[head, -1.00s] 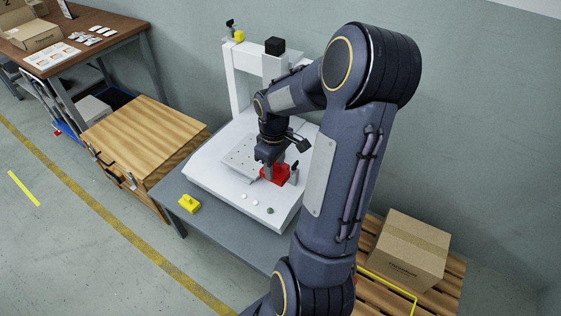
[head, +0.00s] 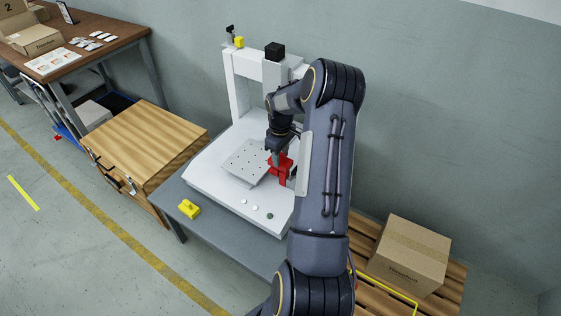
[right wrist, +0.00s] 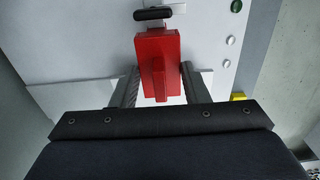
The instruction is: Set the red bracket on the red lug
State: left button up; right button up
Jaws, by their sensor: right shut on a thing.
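The red bracket (head: 284,168) is in the head view at the right part of the white gantry machine, beside the perforated plate. My right gripper (head: 277,157) is above it and shut on it. In the right wrist view the bracket is a red block with a raised rib (right wrist: 158,80), and the fingers of my right gripper (right wrist: 160,88) stand on its two sides. I cannot make out the red lug as a separate thing; the bracket or my arm may hide it. I cannot tell whether the bracket touches anything below. My left gripper is not in view.
The perforated plate (head: 247,161) lies left of the bracket on the machine's white base (head: 215,185). A black-topped part (right wrist: 153,14) stands just beyond the bracket. A yellow piece (head: 189,208) sits on the grey table. A carton (head: 409,255) stands on a pallet at right.

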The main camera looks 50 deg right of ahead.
aim_at(281, 163)
notch_tip(281, 163, down, 4)
jog(key=shift+w+d+r, duration=0.1)
jog(key=shift+d+r, duration=0.05)
jog(key=shift+r, duration=0.05)
jog(key=shift+f+b, duration=0.55)
jog(key=o, duration=1)
